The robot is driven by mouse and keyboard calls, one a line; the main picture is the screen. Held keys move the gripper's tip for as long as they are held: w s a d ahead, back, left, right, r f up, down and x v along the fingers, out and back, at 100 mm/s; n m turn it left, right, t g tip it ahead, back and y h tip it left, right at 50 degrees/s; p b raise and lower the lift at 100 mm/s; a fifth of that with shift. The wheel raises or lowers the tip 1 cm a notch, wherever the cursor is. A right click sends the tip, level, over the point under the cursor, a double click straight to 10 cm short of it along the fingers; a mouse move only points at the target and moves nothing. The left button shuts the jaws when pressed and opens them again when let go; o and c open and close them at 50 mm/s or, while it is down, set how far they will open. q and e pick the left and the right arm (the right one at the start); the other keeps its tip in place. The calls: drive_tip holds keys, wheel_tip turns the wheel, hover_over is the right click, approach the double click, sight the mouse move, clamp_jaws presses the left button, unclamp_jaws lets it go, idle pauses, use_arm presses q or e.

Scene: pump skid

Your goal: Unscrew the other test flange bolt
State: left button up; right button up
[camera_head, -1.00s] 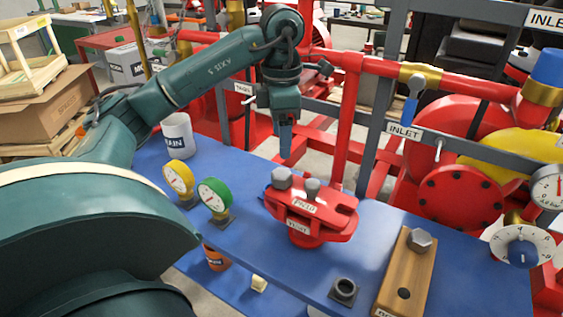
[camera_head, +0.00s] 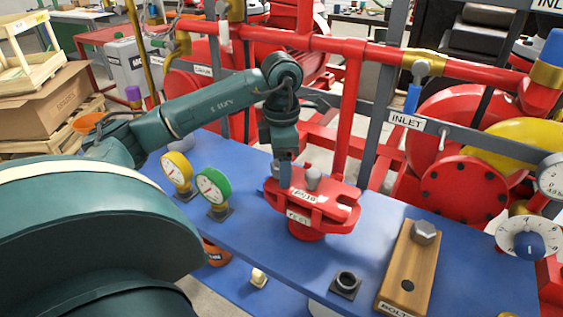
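The red test flange (camera_head: 322,212) stands on the blue bench, with white labels on its top and front. A grey bolt (camera_head: 313,178) stands on its top, near the middle. My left gripper (camera_head: 285,176) points down at the left part of the flange, over the spot of the other bolt. That bolt is mostly hidden by the fingers, and I cannot tell whether they grip it. A wooden bolt block (camera_head: 393,282) at the right holds one grey hex bolt (camera_head: 425,232) at its far end. Its near hole is empty. My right gripper is not in view.
Yellow (camera_head: 177,169) and green (camera_head: 212,187) gauges stand left of the flange, below my arm. A black square socket (camera_head: 345,285) sits in front of the flange. Grey rails and red pipes rise behind. The blue bench (camera_head: 270,248) is clear between the gauges and socket.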

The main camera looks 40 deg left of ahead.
use_arm(q)
drive_tip(key=c, duration=1)
drive_tip(key=n+p, duration=0.1)
drive_tip(key=n, duration=0.2)
drive_tip(key=shift+r, duration=0.1)
drive_tip(key=n+p, duration=0.1)
drive_tip(key=n, duration=0.8)
drive_tip(key=shift+n+p, duration=0.3)
drive_tip(key=shift+p, duration=0.1)
drive_tip(key=shift+n, duration=1.1)
drive_tip(key=o, duration=1.1)
